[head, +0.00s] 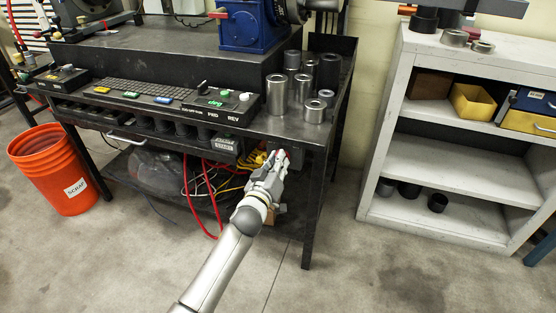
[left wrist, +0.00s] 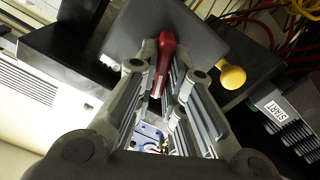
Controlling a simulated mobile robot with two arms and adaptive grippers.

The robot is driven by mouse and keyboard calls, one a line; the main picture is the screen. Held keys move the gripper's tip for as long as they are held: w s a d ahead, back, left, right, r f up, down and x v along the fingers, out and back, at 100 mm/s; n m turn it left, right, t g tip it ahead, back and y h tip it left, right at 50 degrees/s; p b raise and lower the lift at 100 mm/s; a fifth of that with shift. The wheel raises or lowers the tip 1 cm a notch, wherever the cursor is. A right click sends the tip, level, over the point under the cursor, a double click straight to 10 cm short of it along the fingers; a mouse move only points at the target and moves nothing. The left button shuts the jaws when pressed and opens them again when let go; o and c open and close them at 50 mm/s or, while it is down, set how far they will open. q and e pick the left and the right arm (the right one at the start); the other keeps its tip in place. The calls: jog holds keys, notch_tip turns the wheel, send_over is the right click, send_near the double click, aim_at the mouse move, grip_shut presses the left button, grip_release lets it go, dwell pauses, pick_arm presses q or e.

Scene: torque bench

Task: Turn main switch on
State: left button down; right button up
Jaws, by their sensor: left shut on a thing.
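The main switch has a red handle (head: 283,153) on a dark grey box (left wrist: 205,35) under the right end of the bench. In the left wrist view the red handle (left wrist: 164,58) stands between my fingers. My left gripper (head: 274,164) is at the switch, with its fingers closed around the handle. The fingers hide much of the switch in the head view, and I cannot read any on or off mark. My right gripper is in neither view.
A yellow knob (left wrist: 232,78) and a START label (left wrist: 275,110) are close beside the switch. Red and yellow cables hang under the black bench (head: 200,118). Metal cylinders (head: 277,95) stand on its top. An orange bucket (head: 52,170) and a grey shelf (head: 460,160) flank open floor.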

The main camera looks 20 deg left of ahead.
pick_arm(q)
jog(key=shift+d+m+p, duration=0.2)
jog(key=shift+m+p, duration=0.25)
jog(key=shift+m, duration=3)
jog(key=shift+d+m+p, duration=0.15)
jog(key=shift+m+p, duration=0.3)
jog(key=shift+m, duration=3)
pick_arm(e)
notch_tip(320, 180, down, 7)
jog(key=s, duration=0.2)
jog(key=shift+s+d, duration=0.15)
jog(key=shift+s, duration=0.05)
pick_arm(q)
jog(key=shift+f, duration=0.1)
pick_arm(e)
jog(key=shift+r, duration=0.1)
pick_arm(q)
jog(key=c, duration=1.5)
grip_release()
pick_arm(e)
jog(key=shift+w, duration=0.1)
